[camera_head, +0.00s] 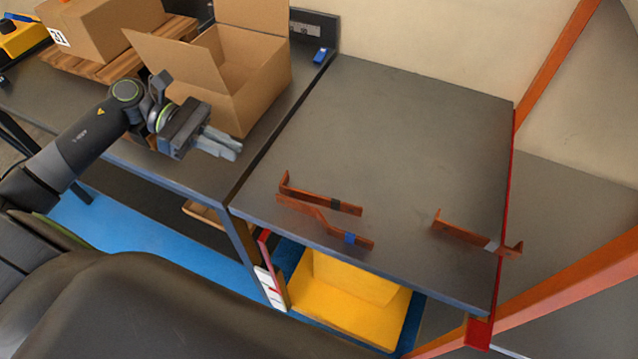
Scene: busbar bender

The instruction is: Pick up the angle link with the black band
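The angle link with the black band (315,200) is a copper-coloured bar lying on the dark tabletop. Its left end bends up, and the black band sits toward its right end. Just in front of it lies a stepped copper bar with a blue band (312,211), very close to it. Another copper bar, with a grey band (462,234) and upturned ends, lies further right. My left gripper (238,150) is over the left table, in front of the open carton, well left of the links. Its fingers look together, with nothing between them. My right gripper is not in view.
An open cardboard box (262,85) stands on the left table behind my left gripper. A closed box (100,28) sits on a wooden pallet. A red-orange frame (545,70) borders the right table's right side. The back of that table (420,120) is clear.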

